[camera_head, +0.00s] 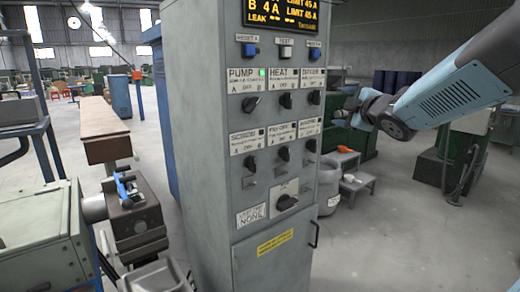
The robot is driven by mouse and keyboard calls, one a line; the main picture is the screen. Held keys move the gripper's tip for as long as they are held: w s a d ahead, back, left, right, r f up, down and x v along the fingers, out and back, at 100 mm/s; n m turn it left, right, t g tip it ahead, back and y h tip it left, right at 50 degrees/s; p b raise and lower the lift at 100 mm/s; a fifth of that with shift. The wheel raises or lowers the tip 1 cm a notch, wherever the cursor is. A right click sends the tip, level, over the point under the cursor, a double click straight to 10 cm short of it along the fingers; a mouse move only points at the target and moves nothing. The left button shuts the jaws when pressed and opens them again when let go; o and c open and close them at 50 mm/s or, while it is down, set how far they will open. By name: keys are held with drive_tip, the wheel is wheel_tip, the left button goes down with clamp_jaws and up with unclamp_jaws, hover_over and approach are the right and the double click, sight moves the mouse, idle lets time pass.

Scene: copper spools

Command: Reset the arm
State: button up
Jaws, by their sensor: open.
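My arm (455,95) reaches in from the upper right. My gripper (352,112), small and dark at the arm's end, is beside the right edge of a grey control cabinet (205,150) and appears apart from it. It is open, and I see nothing held in it. The fingers are partly lost against the dark background. The cabinet front carries a row of push buttons (286,52), with labels that seem to read RESET at left and TEST in the middle. Below are several black rotary knobs (286,100). A green lamp (262,72) is lit by PUMP.
A display (281,14) tops the cabinet; a larger knob (287,202) and a door handle (314,234) are lower. A grey-green machine (40,225) and a wooden-topped bench (103,125) stand left. A grey step stand (357,183) is behind right. Open floor lies at right.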

drive_tip(key=s+d+f+m+g+h, duration=0.2)
drive_tip(key=s+m+h, duration=0.1)
drive_tip(key=s+m, duration=0.2)
drive_tip(key=s+d+f+m+g+h, duration=0.2)
drive_tip(key=s+f+m, duration=0.1)
drive_tip(key=s+m, duration=0.2)
drive_tip(key=s+a+f+m+g, duration=0.3)
drive_tip(key=s+f, duration=0.1)
drive_tip(key=s, duration=0.4)
drive_tip(key=s+a+f+m+g+y, duration=0.1)
drive_tip(key=s+a+f+m+g, duration=0.1)
drive_tip(key=s, duration=0.7)
wheel_tip(320, 180, down, 2)
drive_tip(key=shift+a+m+g+y, duration=0.3)
drive_tip(key=shift+a+m+g, duration=0.1)
drive_tip(key=shift+m+g, duration=0.5)
